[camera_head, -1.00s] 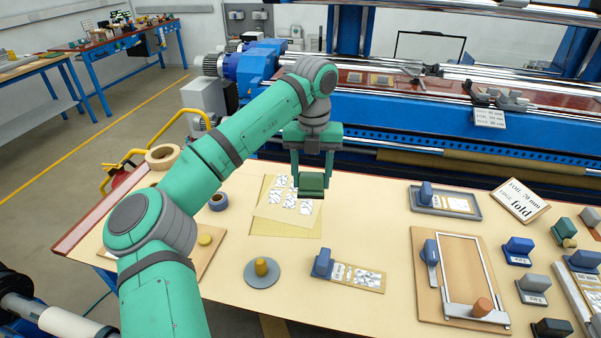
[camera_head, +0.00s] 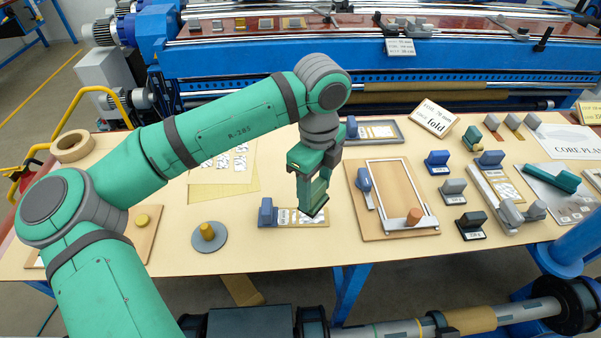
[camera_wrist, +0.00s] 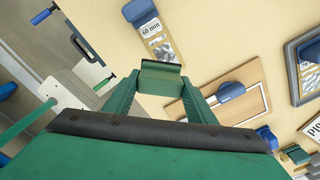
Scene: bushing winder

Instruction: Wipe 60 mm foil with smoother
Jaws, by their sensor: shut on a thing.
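My gripper (camera_head: 312,198) is shut on a green block with a dark lower edge, which looks like the smoother (camera_wrist: 161,77). In the wrist view the block sits between the two fingers of my gripper (camera_wrist: 160,90). The 60 mm foil (camera_wrist: 163,48) is a silvery patterned strip on a small tan board, with a "60 mm" label and a blue block (camera_wrist: 141,13) at one end. In the head view the foil (camera_head: 300,218) lies on the table, its right part partly covered by my gripper. Whether the smoother touches it is unclear.
A board with a metal frame (camera_head: 392,195) stands to the right, with a grey tray (camera_head: 393,138) behind it. Patterned sheets (camera_head: 225,180) lie behind my arm. Several small stamp-like blocks stand farther right.

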